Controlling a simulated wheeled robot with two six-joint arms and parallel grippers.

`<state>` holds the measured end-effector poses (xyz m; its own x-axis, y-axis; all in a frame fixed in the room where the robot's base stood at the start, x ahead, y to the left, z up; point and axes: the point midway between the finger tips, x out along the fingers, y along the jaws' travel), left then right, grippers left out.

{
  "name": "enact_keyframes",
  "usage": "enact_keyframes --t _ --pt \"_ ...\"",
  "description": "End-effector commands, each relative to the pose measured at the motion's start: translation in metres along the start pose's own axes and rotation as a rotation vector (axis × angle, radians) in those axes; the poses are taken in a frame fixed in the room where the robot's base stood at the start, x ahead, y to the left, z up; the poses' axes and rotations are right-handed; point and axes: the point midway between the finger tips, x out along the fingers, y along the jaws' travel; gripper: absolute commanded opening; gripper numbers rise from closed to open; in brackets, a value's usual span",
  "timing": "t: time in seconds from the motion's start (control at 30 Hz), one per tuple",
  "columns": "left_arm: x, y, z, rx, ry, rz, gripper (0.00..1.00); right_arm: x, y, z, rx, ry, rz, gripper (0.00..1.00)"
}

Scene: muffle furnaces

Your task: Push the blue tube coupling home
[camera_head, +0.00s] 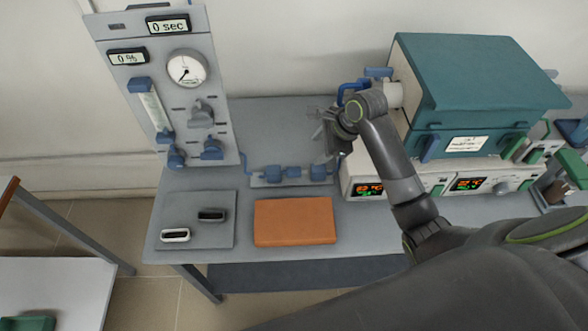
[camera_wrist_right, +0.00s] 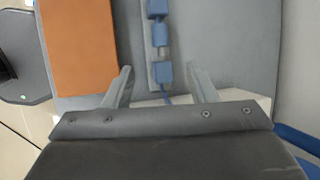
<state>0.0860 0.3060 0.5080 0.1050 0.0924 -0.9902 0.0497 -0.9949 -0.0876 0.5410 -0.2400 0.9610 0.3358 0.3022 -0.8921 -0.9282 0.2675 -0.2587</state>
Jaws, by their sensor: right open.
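The blue tube coupling (camera_head: 293,172) lies on a narrow grey base plate on the bench, in line with other blue blocks and a blue tube. It also shows in the right wrist view (camera_wrist_right: 160,33). A short grey section separates it from the end blue block (camera_head: 318,172), which also shows in the right wrist view (camera_wrist_right: 163,72). My right gripper (camera_head: 328,138) is above the bench near the right end of this line. In the right wrist view its open fingers (camera_wrist_right: 161,72) stand on either side of the end block, with gaps and nothing gripped. My left gripper is not in view.
An orange block (camera_head: 294,221) lies in front of the coupling. A gauge panel (camera_head: 186,90) stands at the left. A teal furnace (camera_head: 478,80) on a control unit with red and green displays stands at the right. A grey mat (camera_head: 195,236) holds two small items.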

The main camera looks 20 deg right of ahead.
Motion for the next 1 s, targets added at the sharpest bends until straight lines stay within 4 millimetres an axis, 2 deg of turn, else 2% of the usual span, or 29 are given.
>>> enact_keyframes --t 0.7,1.0 --pt "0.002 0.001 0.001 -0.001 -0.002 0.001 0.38 0.121 0.001 0.0 0.002 0.001 0.002 0.52" --pt "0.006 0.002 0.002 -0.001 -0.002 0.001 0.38 0.158 0.001 0.0 0.0 0.0 0.002 0.52"
